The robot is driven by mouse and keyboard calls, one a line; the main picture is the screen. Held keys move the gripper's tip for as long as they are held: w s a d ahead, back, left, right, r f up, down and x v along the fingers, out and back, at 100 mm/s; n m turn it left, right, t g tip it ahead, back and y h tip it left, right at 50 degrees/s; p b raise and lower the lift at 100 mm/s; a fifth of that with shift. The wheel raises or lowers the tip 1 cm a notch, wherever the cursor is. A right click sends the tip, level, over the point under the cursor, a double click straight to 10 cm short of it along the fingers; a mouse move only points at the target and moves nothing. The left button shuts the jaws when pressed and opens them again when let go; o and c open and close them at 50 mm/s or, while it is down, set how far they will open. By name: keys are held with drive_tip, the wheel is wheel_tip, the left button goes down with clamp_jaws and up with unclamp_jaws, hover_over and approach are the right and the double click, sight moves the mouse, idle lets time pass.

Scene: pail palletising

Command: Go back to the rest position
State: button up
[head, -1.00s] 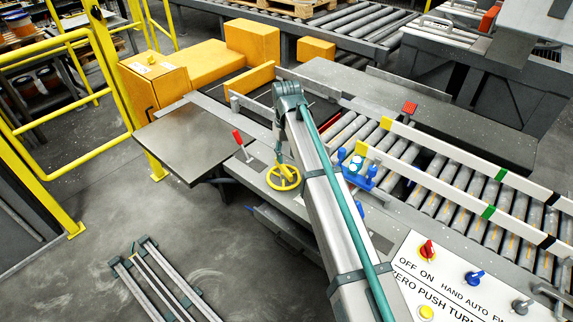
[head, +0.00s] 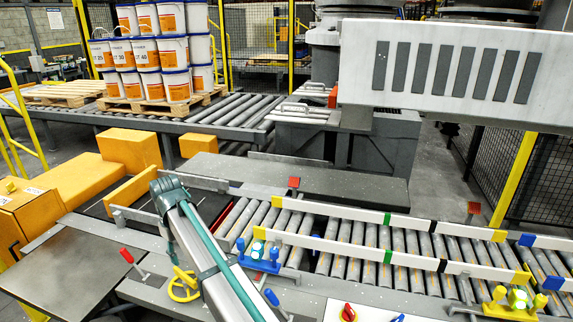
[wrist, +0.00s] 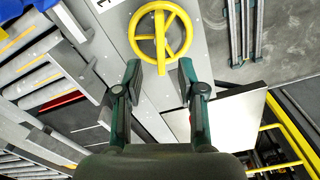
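A roller conveyor (head: 345,262) with rails runs rightward from my arm. A red-handled lever (head: 127,256) and a dark flat plate (head: 60,275) are at left. Stacked white pails (head: 160,52) stand on a pallet (head: 150,104) behind. Yellow railings (wrist: 290,140) show in the wrist view.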

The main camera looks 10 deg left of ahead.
sight(188, 277)
wheel_tip(188, 277, down, 11)
drive_tip(key=shift+r, duration=0.1)
idle(0.4)
drive_tip(key=shift+r, duration=0.1)
wheel_tip(188, 277, up, 12)
wheel_tip(188, 277, down, 12)
drive_tip(key=shift+f, duration=0.25)
drive_tip(key=shift+w+r+n, duration=0.1)
drive_tip(key=shift+r+n, duration=0.05)
drive_tip(key=shift+n, duration=0.25)
drive_tip(key=shift+w+d+n, duration=0.1)
drive_tip(key=shift+w+n, duration=0.1)
drive_tip(key=shift+n, duration=1.4)
drive_tip(key=shift+r, duration=0.15)
